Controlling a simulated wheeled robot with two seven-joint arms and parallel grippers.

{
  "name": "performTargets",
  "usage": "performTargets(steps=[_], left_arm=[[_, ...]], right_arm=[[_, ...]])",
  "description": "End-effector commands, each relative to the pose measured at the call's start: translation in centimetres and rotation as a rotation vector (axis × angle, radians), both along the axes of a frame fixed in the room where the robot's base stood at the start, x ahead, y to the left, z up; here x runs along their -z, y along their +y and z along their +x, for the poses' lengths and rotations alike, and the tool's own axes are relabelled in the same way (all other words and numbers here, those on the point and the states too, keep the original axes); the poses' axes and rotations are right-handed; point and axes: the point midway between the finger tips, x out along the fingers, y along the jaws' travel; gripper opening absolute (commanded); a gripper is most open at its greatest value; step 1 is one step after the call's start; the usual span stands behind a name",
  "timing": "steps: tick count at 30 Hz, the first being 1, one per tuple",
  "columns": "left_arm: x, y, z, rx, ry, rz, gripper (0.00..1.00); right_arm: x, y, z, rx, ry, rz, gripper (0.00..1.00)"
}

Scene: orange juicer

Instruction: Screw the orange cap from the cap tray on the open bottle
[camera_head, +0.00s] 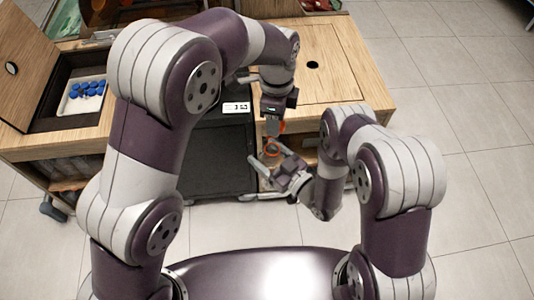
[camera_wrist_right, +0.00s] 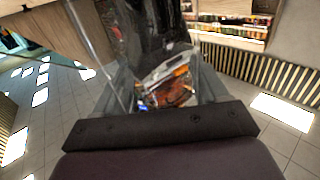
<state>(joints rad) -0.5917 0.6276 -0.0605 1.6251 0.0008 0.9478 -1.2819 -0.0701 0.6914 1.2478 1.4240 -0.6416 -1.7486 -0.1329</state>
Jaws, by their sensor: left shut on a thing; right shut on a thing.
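My left gripper (camera_head: 272,131) points down in the middle of the head view, above my right gripper. It is shut on a small orange thing that I take for the orange cap (camera_head: 272,149); its fingers partly hide it. My right gripper (camera_head: 264,154) reaches in from the right, just below, and is shut on what appears to be the clear bottle (camera_wrist_right: 120,45), seen dimly in the right wrist view. The bottle is hardly visible in the head view, and I cannot tell whether cap and bottle touch. The cap tray (camera_head: 70,110) at the left holds several blue caps (camera_head: 88,89).
A wooden cabinet (camera_head: 330,55) stands behind, with a flat top and a small dark hole. An open wooden lid (camera_head: 28,60) rises at the left beside the tray. A dark panel (camera_head: 215,155) fronts the cabinet. Tiled floor (camera_head: 465,130) at the right is clear.

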Motion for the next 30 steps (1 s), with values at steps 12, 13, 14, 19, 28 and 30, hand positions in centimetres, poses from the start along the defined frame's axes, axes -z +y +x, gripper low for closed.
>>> performTargets(steps=[12, 13, 14, 19, 28, 30], left_arm=[[-1.1, 0.9, -1.6, 0.702, 0.001, 0.0, 0.13], [-1.1, 0.9, -1.6, 0.712, 0.001, 0.0, 0.13], [-1.1, 0.9, -1.6, 0.717, 0.001, 0.0, 0.13], [-1.1, 1.0, -1.6, 0.717, 0.001, 0.0, 0.13], [0.6, 1.0, -1.7, 0.716, 0.005, 0.001, 0.13], [1.3, 1.0, -1.6, 0.715, 0.004, 0.001, 0.13]], right_arm=[[0.0, 0.0, 0.0, 0.0, 0.0, 0.0, 0.18], [0.0, 0.0, 0.0, 0.0, 0.0, 0.0, 0.18], [0.0, 0.0, 0.0, 0.0, 0.0, 0.0, 0.18], [0.0, 0.0, 0.0, 0.0, 0.0, 0.0, 0.18], [0.0, 0.0, 0.0, 0.0, 0.0, 0.0, 0.18], [0.0, 0.0, 0.0, 0.0, 0.0, 0.0, 0.18]])
